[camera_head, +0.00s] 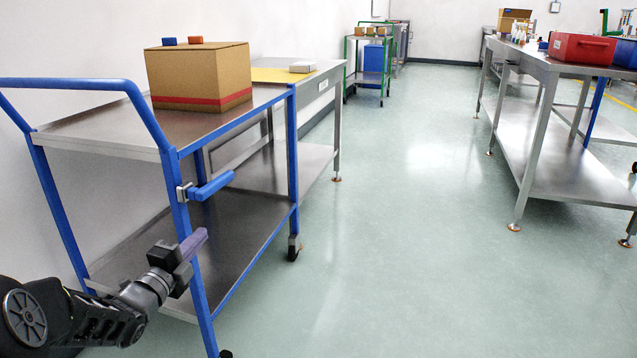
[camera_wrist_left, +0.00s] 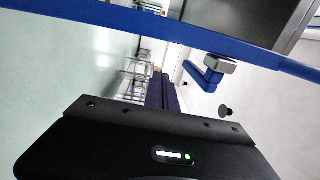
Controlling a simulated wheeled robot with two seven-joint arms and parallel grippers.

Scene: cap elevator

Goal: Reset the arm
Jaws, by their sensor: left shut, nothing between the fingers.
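My left gripper (camera_head: 199,241) reaches in from the lower left in the head view. Its dark purple fingers are closed together and empty, and they also show in the left wrist view (camera_wrist_left: 164,92). It overlaps the front blue post of the cart (camera_head: 183,228) and sits below the blue lever handle (camera_head: 212,186) on that post, apart from the handle. The blue handle also shows in the left wrist view (camera_wrist_left: 203,77), beyond the fingers on the right. My right gripper is out of view.
A cardboard box (camera_head: 198,78) with a red stripe stands on the cart's top shelf, with a blue and an orange block on it. A metal table (camera_head: 325,74) adjoins behind. Another metal table (camera_head: 555,180) with a red bin (camera_head: 582,48) stands right. The green floor between is clear.

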